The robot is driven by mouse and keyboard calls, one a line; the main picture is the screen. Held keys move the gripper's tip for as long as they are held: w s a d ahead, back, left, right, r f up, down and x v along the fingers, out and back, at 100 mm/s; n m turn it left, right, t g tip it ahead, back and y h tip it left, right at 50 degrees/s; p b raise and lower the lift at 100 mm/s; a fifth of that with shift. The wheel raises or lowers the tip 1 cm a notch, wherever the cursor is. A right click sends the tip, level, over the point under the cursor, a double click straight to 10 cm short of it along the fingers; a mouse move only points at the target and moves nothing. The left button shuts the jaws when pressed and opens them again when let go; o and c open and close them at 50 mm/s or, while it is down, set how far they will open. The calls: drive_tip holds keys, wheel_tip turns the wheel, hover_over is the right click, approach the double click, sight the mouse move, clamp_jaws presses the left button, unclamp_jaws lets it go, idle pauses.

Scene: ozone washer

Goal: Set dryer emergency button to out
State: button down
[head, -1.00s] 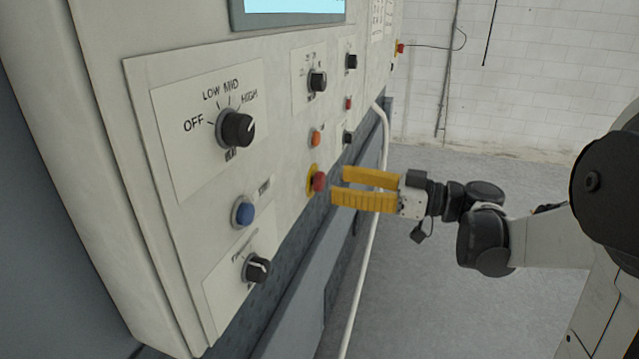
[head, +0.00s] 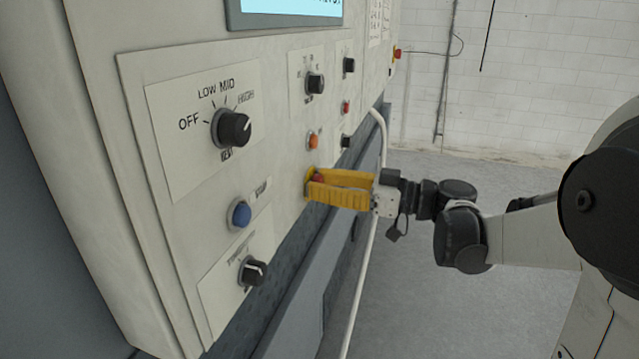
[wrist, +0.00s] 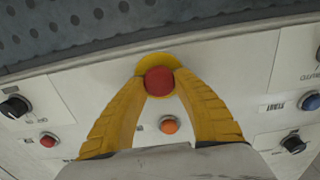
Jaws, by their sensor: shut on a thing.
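The emergency button is a red mushroom head (wrist: 159,81) on a yellow base (wrist: 158,61), at the lower edge of the pale control panel (head: 265,265). In the wrist view it sits between the tips of my gripper's yellow fingers (wrist: 160,84), which touch its two sides. In the head view my gripper (head: 314,182) reaches the panel from the right, and the red head (head: 319,177) shows only partly behind the near finger. The fingers are shut on the button. Whether the button is in or out cannot be told.
An orange button (head: 313,141) is just above the gripped button. A blue button (head: 240,214) and black knobs (head: 232,128) are on the panel to the left. A white pipe (head: 369,262) runs down close by my gripper. Open floor lies to the right.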

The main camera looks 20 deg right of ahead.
drive_tip(key=shift+d, duration=0.1)
drive_tip(key=shift+s+d, duration=0.3)
drive_tip(key=shift+d, duration=0.05)
drive_tip(key=c, duration=1)
unclamp_jaws()
drive_tip(key=shift+d, duration=0.1)
drive_tip(key=v, duration=1.2)
